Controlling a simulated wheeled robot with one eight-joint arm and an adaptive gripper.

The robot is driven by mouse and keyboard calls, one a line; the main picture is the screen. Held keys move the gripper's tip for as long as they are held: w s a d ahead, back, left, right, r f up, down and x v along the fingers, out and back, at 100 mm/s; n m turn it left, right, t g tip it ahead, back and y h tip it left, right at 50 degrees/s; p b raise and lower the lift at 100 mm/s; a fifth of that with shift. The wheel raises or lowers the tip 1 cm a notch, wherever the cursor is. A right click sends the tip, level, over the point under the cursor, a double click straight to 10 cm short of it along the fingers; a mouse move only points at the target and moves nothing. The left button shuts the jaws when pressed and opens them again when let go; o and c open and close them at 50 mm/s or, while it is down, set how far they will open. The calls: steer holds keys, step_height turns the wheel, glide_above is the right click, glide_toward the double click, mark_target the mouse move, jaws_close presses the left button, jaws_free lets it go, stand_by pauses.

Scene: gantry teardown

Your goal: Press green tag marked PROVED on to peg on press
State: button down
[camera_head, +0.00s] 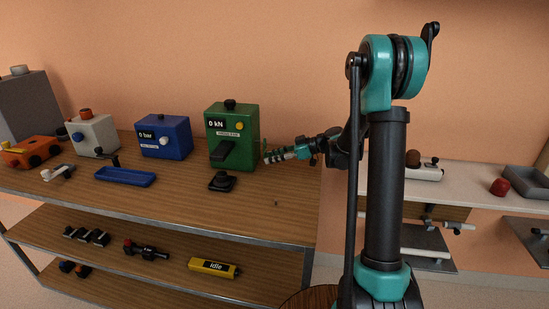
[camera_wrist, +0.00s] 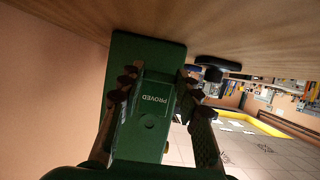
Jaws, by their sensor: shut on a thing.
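The press is a green box (camera_head: 219,122) reading "0 kN" on the table, with a black knob on top, a yellow button and a black block jutting from its front. It shows upside down in the wrist view (camera_wrist: 125,50). My gripper (camera_head: 272,155) is just right of the press, level with its lower part. In the wrist view my gripper (camera_wrist: 155,88) is shut on the green tag (camera_wrist: 151,121), whose white label reads PROVED. The tag has a round mark and lies in front of the press; green on green, I cannot tell whether they touch. I cannot make out the peg.
A black round-knobbed piece (camera_head: 222,182) sits in front of the press. A blue box (camera_head: 165,138) reading "0 bar", a blue tray (camera_head: 125,177) and a white box (camera_head: 93,135) stand to the left.

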steer(key=shift+w+a, duration=0.15)
steer(key=shift+a, duration=0.85)
stand_by(0.7)
steer(key=shift+w+a, duration=0.1)
steer(key=shift+a, duration=0.2)
steer(key=c, duration=1)
jaws_free()
steer(key=f+v, duration=0.1)
steer(key=v, duration=1.5)
steer(key=shift+d+f, duration=0.25)
steer(key=shift+f, duration=0.05)
